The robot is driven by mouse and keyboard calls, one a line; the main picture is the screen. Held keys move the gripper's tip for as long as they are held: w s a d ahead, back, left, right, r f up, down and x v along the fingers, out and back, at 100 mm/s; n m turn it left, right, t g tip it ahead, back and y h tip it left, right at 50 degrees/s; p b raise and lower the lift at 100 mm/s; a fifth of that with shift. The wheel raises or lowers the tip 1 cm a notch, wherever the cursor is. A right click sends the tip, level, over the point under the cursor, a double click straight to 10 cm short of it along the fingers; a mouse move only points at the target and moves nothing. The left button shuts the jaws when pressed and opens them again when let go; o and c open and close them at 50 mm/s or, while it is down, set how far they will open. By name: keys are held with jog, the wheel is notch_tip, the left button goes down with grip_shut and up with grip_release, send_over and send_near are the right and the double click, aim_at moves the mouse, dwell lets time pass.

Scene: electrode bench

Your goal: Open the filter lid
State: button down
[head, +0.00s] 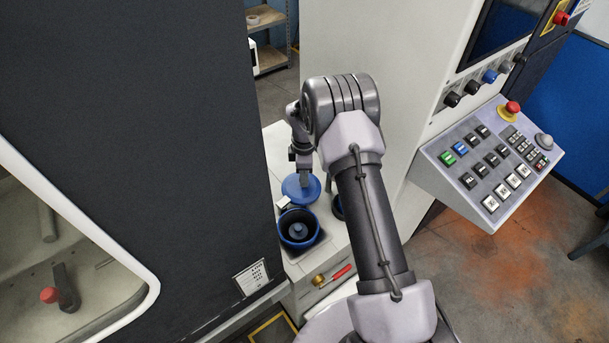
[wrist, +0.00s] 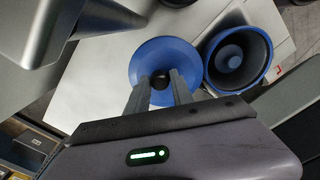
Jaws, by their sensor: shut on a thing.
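The blue round filter lid (head: 301,189) is off the filter housing, just beyond it in the head view. In the wrist view the lid (wrist: 150,52) lies left of the housing. My gripper (head: 303,177) is shut on the lid's dark knob, which shows between the fingertips in the wrist view (wrist: 160,83). I cannot tell whether the lid touches the bench top. The blue filter housing (head: 297,241) stands open, with a dark inside and a round blue piece at its centre. The open housing also shows in the wrist view (wrist: 212,73).
The white bench top (head: 277,150) is narrow, between a dark machine wall (head: 180,120) and a pale cabinet (head: 370,50). A red-handled brass valve (head: 340,273) sits on the bench's front. A button panel (head: 487,165) juts out at right. A dark round opening is partly hidden behind my arm.

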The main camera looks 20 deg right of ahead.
jog(key=c, duration=1.1)
grip_release()
notch_tip(320, 180, up, 18)
jog(key=p, duration=0.3)
jog(key=shift+f+p, duration=0.25)
jog(key=shift+p, duration=0.05)
